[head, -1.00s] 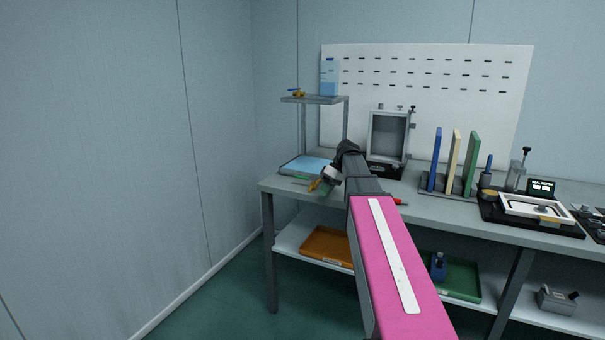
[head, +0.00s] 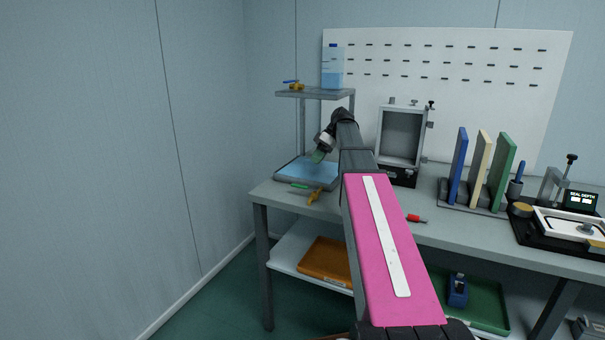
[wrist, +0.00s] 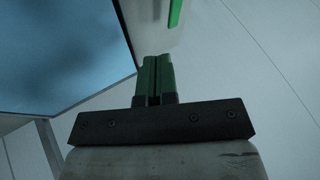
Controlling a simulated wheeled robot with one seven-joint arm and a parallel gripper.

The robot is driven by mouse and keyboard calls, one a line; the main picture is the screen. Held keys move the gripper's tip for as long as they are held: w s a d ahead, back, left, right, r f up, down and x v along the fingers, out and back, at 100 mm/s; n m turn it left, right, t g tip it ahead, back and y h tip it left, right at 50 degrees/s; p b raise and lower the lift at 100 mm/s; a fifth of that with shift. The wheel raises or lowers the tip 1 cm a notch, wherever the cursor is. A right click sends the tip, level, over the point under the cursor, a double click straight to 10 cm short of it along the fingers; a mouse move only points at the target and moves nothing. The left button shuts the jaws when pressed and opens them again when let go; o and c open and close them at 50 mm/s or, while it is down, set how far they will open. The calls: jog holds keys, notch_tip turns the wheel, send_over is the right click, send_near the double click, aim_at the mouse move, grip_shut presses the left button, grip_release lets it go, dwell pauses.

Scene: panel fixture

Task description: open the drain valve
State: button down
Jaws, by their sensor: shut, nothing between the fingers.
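A brass-yellow valve (head: 296,86) with a blue lever sits on the raised grey shelf (head: 318,93), left of a clear container of blue liquid (head: 332,70). The lever appears to lie roughly level, pointing left. My gripper (head: 317,157) is below the shelf, above the blue tray, well apart from the valve. In the wrist view its green fingers (wrist: 155,78) are shut with nothing between them. The valve does not show in the wrist view.
The blue tray (head: 306,172) lies below the shelf; its blue surface (wrist: 60,45) fills the wrist view's upper left. A grey open box (head: 402,135) stands right of my arm.

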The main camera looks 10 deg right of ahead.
aim_at(304, 187)
jog(key=x, duration=1)
